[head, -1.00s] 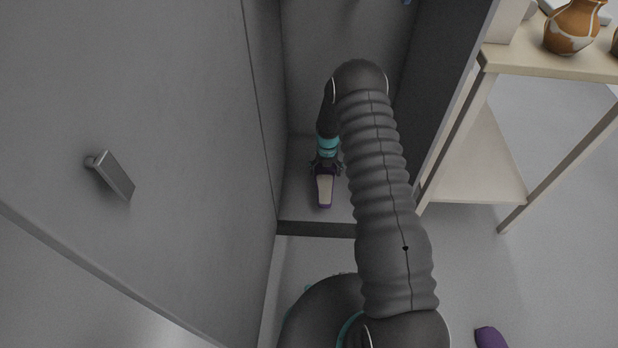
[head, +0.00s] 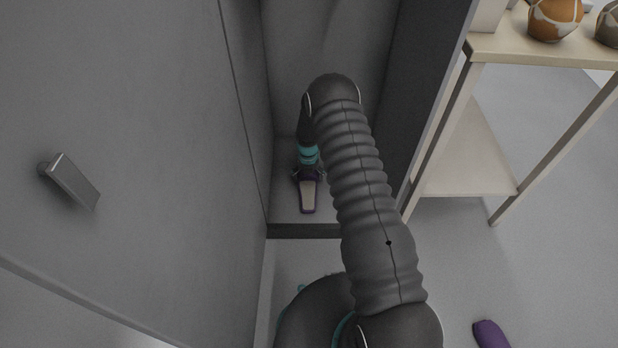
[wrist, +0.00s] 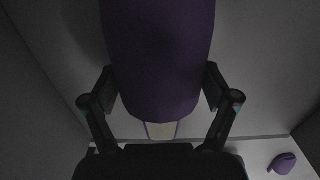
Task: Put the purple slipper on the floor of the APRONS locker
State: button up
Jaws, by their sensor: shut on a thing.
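A purple slipper with a pale insole (head: 308,196) is inside the grey locker, low over its floor (head: 325,214). My gripper (head: 308,175) is shut on it, reaching down from above with the arm in front. In the wrist view the slipper (wrist: 160,60) fills the middle, with a finger of my gripper (wrist: 160,92) on each side. I cannot tell whether the slipper touches the locker floor. No locker label is readable. A second purple slipper (head: 490,334) lies on the room floor at lower right, also showing in the wrist view (wrist: 284,162).
The locker's grey door (head: 130,120) stands open on the left with a metal handle (head: 74,180). The locker's front sill (head: 300,230) and right wall (head: 425,90) bound the opening. A wooden shelf (head: 540,50) with pots (head: 553,20) stands at right.

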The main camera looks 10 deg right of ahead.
jog(key=shift+f, duration=0.2)
jog(key=o, duration=1)
jog(key=shift+r, duration=0.1)
